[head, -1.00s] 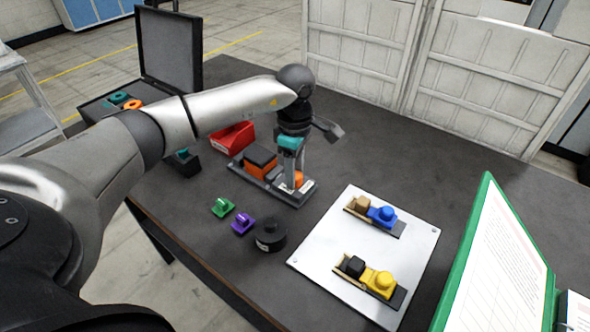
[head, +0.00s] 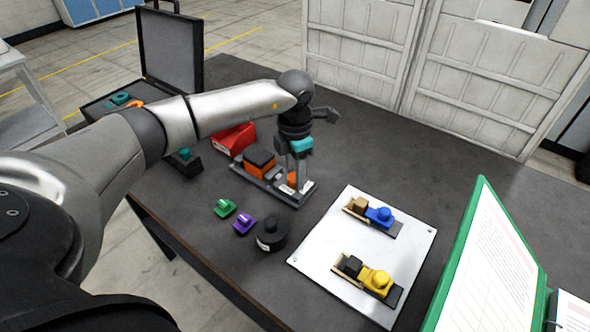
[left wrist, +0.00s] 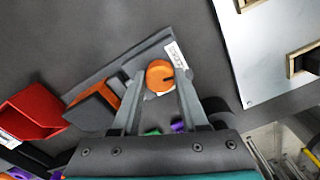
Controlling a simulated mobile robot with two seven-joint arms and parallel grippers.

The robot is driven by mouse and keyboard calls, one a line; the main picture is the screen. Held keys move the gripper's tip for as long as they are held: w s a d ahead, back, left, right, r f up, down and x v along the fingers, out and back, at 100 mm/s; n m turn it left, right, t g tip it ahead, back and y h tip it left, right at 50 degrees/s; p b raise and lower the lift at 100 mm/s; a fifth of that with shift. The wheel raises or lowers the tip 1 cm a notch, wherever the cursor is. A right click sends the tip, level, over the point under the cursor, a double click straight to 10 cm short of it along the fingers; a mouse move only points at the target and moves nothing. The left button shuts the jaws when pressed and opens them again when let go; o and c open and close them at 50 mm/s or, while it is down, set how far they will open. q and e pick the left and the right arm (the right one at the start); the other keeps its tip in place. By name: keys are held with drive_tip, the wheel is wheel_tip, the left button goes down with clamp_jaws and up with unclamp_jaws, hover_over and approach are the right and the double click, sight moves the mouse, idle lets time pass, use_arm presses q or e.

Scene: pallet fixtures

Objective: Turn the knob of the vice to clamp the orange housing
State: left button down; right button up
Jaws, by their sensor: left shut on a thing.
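The grey vice (head: 272,190) lies on the dark table, and its base also shows in the left wrist view (left wrist: 148,48). The orange housing (head: 258,171) with a black top sits at the vice's left end; in the left wrist view it is left of the knob (left wrist: 117,86). The round orange knob (left wrist: 159,75) is at the other end of the vice. My left gripper (head: 295,182) points down over it, with its fingers (left wrist: 159,77) on either side, shut on the knob. Whether the housing touches both jaws cannot be told. My right gripper is not in view.
A red bin (head: 232,138) stands behind the vice. Green (head: 224,208) and purple (head: 243,224) parts and a black round piece (head: 271,237) lie in front. A white plate (head: 330,269) with two small fixtures and a green binder (head: 462,262) are to the right.

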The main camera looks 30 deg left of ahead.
use_arm(q)
drive_tip(key=shift+n, duration=1)
drive_tip(key=shift+c, duration=2.2)
unclamp_jaws()
wheel_tip(320, 180, up, 15)
drive_tip(key=p, duration=0.1)
drive_tip(key=shift+r, duration=0.15)
